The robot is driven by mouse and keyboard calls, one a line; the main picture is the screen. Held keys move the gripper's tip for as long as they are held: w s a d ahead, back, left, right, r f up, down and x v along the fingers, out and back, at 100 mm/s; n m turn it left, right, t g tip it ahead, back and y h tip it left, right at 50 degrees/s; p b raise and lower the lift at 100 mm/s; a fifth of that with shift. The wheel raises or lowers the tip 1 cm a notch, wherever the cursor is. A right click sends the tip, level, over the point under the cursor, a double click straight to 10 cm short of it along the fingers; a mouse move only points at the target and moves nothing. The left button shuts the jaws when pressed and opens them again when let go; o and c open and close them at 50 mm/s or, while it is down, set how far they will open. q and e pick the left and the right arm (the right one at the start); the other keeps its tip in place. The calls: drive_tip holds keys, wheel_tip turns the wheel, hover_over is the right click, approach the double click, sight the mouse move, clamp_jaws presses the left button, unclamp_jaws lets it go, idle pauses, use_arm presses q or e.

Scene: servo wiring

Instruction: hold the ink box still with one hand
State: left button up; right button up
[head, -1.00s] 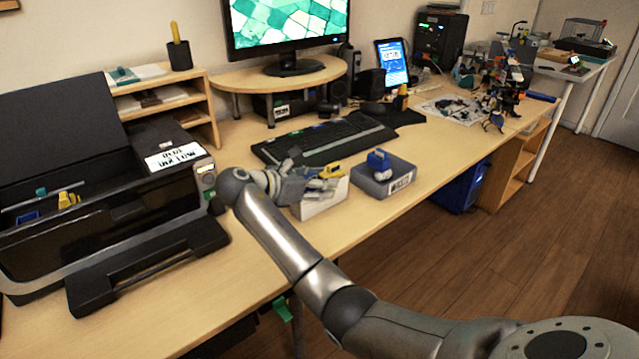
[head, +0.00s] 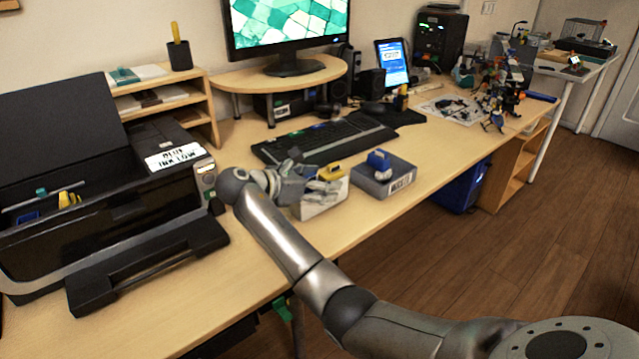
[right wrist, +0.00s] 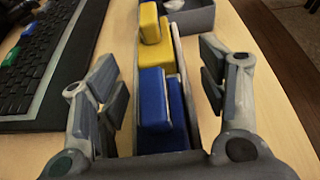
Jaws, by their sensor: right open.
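The white ink box (head: 325,202) stands on the desk near its front edge, partly hidden by my right gripper (head: 312,178). In the right wrist view, blue cartridges (right wrist: 156,100) and yellow cartridges (right wrist: 152,24) stand in a row inside the ink box (right wrist: 187,78). My right gripper (right wrist: 164,88) is open, with one finger on each side of the box. Gaps show between the fingers and the box walls. My left gripper is not in view.
A grey bin (head: 397,183) with a blue-and-white cartridge (head: 379,160) stands right of the box. The keyboard (head: 325,138) lies behind it. A black printer (head: 110,190) labelled "blue ink low" stands left. The desk front (head: 265,270) is clear.

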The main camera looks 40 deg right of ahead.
drive_tip(key=v, duration=1.2)
drive_tip(key=shift+f, duration=0.1)
